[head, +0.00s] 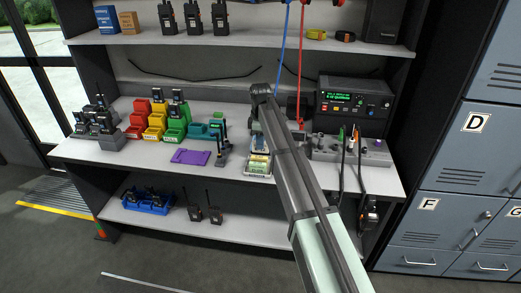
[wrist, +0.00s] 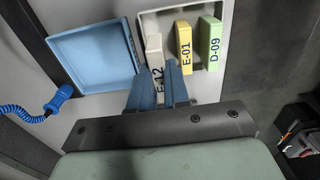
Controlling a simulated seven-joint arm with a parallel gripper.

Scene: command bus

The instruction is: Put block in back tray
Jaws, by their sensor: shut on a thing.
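My gripper (wrist: 160,80) shows in the wrist view with its two blue-grey fingers shut on a cream block marked E-12 (wrist: 154,44). The block is at the left side of a pale tray (wrist: 146,20), beside a yellow block marked E-01 (wrist: 184,34) and a green block marked D-09 (wrist: 210,38). I cannot tell whether the held block still touches the tray. An empty-looking blue tray (wrist: 92,58) lies left of it. In the head view the pale tray (head: 258,174) is at the shelf's front edge, and my arm hides the gripper.
A purple tray (head: 191,157) and coloured bins (head: 155,125) stand to the left on the shelf. Blue (head: 284,50) and red (head: 301,60) cords hang near my arm.

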